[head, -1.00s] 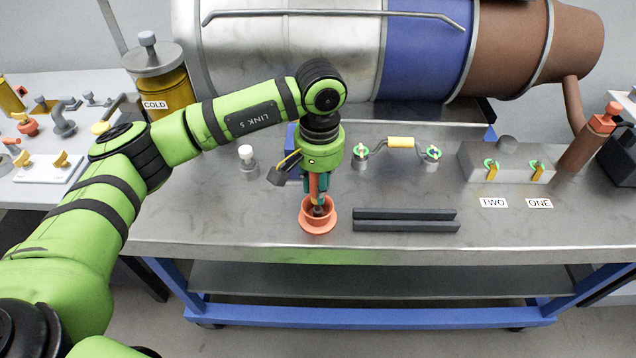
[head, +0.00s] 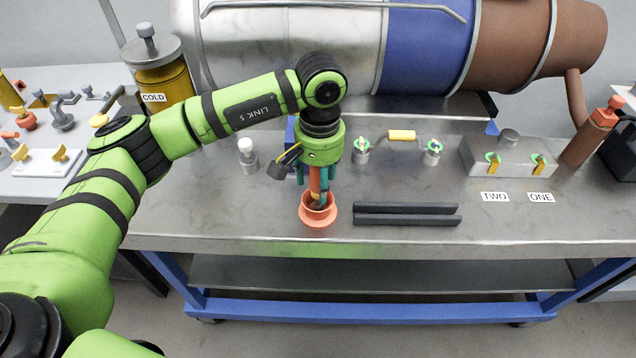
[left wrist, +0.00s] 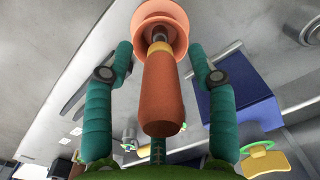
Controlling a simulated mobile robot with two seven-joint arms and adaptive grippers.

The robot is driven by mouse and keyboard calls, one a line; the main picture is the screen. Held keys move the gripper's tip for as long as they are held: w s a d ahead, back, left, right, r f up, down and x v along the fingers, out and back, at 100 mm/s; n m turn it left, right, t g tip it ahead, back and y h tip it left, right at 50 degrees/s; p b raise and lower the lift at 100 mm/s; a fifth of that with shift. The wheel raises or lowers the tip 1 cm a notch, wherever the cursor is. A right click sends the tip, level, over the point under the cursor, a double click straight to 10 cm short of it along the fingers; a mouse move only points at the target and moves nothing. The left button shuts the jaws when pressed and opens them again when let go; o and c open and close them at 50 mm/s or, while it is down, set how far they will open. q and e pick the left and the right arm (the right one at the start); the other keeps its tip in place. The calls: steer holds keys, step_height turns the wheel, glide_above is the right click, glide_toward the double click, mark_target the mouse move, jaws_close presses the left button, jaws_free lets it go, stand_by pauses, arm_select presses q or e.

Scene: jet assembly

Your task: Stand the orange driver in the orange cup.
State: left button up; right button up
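The orange driver (left wrist: 162,95) stands about upright, its grey shaft reaching down into the orange cup (head: 317,216). The cup is near the front of the metal bench, and its rim (left wrist: 158,12) also shows at the top of the left wrist view. The driver's tip is hidden inside the cup. My left gripper (head: 318,192) is directly above the cup, its teal fingers on either side of the driver's handle. In the left wrist view these fingers (left wrist: 162,62) are apart, with a gap on each side of the handle. My right gripper is not in view.
Two dark bars (head: 407,214) lie just right of the cup. A white-topped fitting (head: 247,155) stands behind left. Two green-ringed fittings with a yellow part (head: 402,135) are behind right. A grey block (head: 508,157) stands farther right. The jet engine (head: 290,50) fills the back.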

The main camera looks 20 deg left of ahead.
arm_select(q)
steer(key=shift+r, duration=0.1)
step_height(320, 180, up, 12)
steer(key=shift+f, duration=0.1)
stand_by(0.4)
